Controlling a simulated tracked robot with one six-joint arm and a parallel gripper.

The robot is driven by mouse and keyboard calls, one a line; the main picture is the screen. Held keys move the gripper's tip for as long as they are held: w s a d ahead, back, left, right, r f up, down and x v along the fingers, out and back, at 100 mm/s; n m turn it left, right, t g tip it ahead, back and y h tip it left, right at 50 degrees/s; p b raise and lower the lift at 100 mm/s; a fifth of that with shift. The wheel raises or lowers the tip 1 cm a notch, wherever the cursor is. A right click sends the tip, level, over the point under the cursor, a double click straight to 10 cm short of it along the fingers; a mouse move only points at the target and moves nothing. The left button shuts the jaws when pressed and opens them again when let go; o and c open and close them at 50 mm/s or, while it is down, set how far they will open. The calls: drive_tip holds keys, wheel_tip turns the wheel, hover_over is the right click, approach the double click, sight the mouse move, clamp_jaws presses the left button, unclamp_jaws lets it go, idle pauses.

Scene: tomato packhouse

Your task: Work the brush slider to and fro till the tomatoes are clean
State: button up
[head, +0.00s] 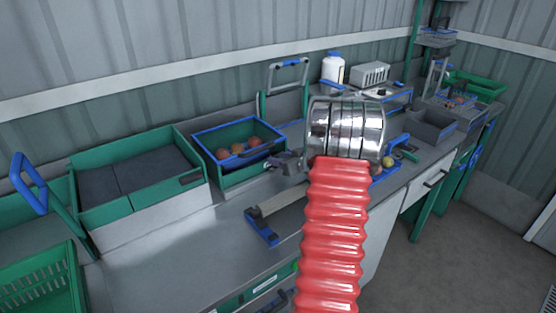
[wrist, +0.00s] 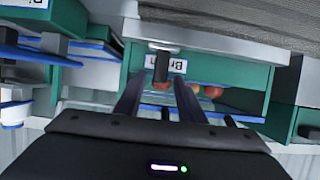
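In the head view, a green box with a blue rim (head: 208,168) stands on the bench and holds several orange-red tomatoes (head: 237,149). My gripper (head: 272,163) is at the right part of its front side, partly hidden by my arm. In the wrist view, my gripper (wrist: 156,88) is open, its two dark fingers spread. A dark upright handle (wrist: 162,66), seemingly the brush slider's, stands between the fingertips with gaps on both sides, in front of a white label reading "Bru…". Tomatoes (wrist: 207,92) show just right of the fingers. The brush itself is hidden.
A green tray with a dark grey lining (head: 190,180) stands left of the box. A green slotted crate (head: 40,285) is at the lower left.

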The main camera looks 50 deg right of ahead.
drive_tip(key=v, duration=1.3)
drive_tip(key=shift+s+a+r, duration=0.1)
drive_tip(key=shift+s+a, duration=0.05)
drive_tip(key=shift+s, duration=0.1)
